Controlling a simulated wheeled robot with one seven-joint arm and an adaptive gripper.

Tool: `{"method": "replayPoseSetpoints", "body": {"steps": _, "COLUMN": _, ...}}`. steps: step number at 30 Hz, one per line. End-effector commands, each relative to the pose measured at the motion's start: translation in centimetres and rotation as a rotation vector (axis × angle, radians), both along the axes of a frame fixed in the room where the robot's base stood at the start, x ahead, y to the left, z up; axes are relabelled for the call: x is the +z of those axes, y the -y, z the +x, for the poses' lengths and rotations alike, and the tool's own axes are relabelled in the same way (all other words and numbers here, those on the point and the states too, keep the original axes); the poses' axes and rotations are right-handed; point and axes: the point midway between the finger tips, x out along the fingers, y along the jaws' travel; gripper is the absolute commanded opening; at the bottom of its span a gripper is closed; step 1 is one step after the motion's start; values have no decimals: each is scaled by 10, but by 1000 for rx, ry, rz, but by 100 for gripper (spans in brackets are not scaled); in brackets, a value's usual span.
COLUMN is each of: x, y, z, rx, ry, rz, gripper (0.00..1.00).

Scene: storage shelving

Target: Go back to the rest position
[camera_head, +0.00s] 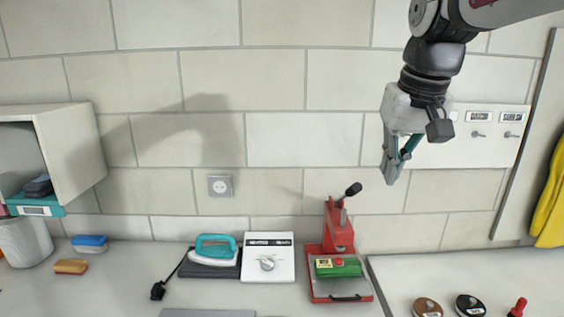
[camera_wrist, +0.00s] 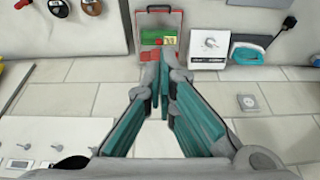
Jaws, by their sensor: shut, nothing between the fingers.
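My gripper (camera_head: 391,172) hangs from my arm at the upper right of the head view, in front of the tiled wall and well above the worktop. It points down and is shut with nothing in it. In the wrist view its teal-lined fingers (camera_wrist: 160,75) come together near the top centre. Below it in the head view stands a red press (camera_head: 338,232) with a black-knobbed lever and a green block (camera_head: 345,268) on its base. The press also shows in the wrist view (camera_wrist: 158,20), upside down and beyond the fingertips.
A white dial box (camera_head: 268,266) and a teal-handled iron (camera_head: 213,256) stand left of the press. An open wall cabinet (camera_head: 75,150) is at far left, with sponges (camera_head: 71,266) below. A hook panel (camera_head: 480,135) is behind my gripper. Round-topped items (camera_head: 470,305) sit at lower right.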

Motion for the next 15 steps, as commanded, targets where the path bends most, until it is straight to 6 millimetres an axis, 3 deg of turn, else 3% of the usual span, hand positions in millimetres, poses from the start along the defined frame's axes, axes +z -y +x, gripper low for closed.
{"method": "replayPoseSetpoints", "body": {"steps": 1, "x": -2, "y": 0, "z": -22, "rx": 0, "ry": 18, "rz": 0, "gripper": 0}}
{"method": "replayPoseSetpoints", "body": {"steps": 9, "x": -38, "y": -1, "z": -122, "rx": 2, "ry": 98, "rz": -4, "gripper": 0}}
{"method": "replayPoseSetpoints", "body": {"steps": 15, "x": -74, "y": -2, "z": -173, "rx": 1, "ry": 144, "rz": -11, "gripper": 0}}
